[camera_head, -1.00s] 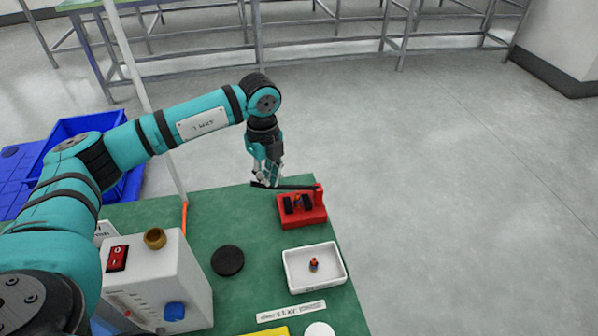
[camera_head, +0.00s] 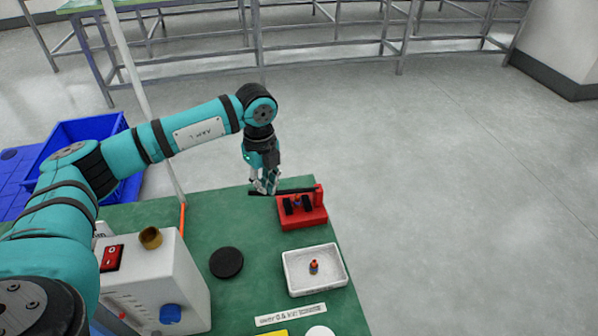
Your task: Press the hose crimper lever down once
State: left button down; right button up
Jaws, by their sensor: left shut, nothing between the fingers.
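The red hose crimper (camera_head: 303,216) stands near the far right corner of the green table, with two black dies and a small orange and blue piece in it. Its black lever (camera_head: 290,191) reaches left from the red post and looks nearly level. My left gripper (camera_head: 264,190) is shut and empty, with its fingertips at the free left end of the lever. I cannot tell whether they touch the lever. My right gripper is not in view.
A white tray (camera_head: 290,279) holding a small orange and blue fitting stands in front of the crimper. A black disc (camera_head: 226,262) lies left of it. A white box with a red switch (camera_head: 160,280) stands at the left. A blue crate (camera_head: 84,128) is beyond the table.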

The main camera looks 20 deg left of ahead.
pick_arm(q)
notch_tip(320, 180, up, 17)
jog(key=p, duration=1.1)
dwell(0.5)
dwell(0.5)
